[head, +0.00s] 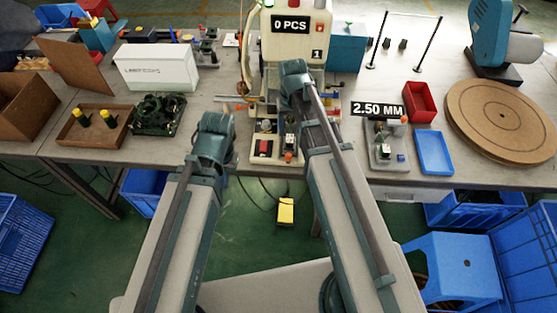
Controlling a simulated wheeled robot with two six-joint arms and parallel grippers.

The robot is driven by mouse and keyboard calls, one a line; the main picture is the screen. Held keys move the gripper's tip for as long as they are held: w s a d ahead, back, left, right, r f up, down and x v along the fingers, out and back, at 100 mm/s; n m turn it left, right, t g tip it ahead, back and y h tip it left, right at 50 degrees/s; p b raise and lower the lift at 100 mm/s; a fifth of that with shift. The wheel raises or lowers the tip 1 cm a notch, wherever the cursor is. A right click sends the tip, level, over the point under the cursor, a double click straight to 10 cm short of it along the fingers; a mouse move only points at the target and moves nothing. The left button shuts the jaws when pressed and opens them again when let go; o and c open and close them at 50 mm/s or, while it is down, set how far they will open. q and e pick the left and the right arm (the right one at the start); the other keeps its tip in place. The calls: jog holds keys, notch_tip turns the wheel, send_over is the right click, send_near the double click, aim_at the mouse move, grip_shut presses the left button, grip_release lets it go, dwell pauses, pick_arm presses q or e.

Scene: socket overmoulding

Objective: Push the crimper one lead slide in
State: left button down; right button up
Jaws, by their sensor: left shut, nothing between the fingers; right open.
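The crimper one (296,50) stands at the back middle of the table, a pale machine with a "0 PCS" display and a label "1". A thin orange and grey lead-like strip (234,99) lies at its left side. I cannot make out the lead slide clearly; my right arm covers part of the machine's front. My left gripper (219,121) is shut and empty at the table's front edge, left of the machine. My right gripper (294,68) is open in front of the machine; its fingertips are mostly hidden by its own wrist.
A small fixture with a red part (263,148) sits at the front edge between my arms. A "2.50 MM" station (386,145), red bin (420,102) and blue tray (434,152) stand to the right. A white box (155,66) and brown tray (95,129) are to the left.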

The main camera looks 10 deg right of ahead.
aim_at(289, 154)
notch_tip(289, 154, down, 14)
jog(key=b, duration=1.4)
jog(key=shift+r, duration=0.1)
grip_shut()
dwell(0.9)
